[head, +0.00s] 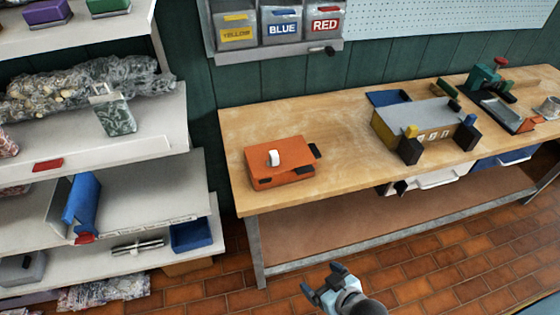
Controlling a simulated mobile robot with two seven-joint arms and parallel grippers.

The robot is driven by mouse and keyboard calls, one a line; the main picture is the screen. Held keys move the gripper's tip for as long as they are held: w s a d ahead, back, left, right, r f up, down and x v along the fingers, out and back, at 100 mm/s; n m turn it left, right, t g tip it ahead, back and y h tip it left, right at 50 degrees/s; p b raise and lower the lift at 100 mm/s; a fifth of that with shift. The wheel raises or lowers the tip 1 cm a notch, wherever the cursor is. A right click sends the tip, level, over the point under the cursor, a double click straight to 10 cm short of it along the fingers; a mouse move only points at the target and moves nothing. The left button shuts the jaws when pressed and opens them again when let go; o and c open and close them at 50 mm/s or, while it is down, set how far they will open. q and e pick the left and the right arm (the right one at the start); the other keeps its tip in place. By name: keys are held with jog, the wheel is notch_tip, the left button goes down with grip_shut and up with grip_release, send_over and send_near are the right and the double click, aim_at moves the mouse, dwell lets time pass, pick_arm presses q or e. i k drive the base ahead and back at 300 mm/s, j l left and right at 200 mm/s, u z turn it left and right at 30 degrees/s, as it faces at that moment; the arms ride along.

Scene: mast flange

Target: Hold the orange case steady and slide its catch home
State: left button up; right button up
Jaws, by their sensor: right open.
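The orange case (290,179) sits on the left end of the wooden workbench, near its front edge. A white piece (273,158) stands up on its top, and a dark tab (315,150) sticks out at its right side. Dark parts show on its front face; I cannot tell which part is the catch. My right gripper (324,286) is at the bottom of the head view, over the floor in front of the bench. Its jaws are open and empty, well apart from the case. My left gripper is not in view.
The workbench (215,120) has clear wood around the case. A grey and yellow box (420,122) with dark blocks stands to the right, with a green tool (488,78) beyond. Shelves (150,195) with packages stand at left. Labelled bins (282,27) hang on the wall.

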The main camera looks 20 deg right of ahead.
aim_at(274, 156)
jog(key=k+l+u, duration=0.1)
jog(key=l, duration=0.35)
jog(key=k+l+u, duration=0.1)
jog(key=l, duration=0.35)
jog(key=k+l+u, duration=0.1)
jog(key=l, duration=0.35)
jog(key=k+l+u, duration=0.1)
jog(key=l, duration=0.35)
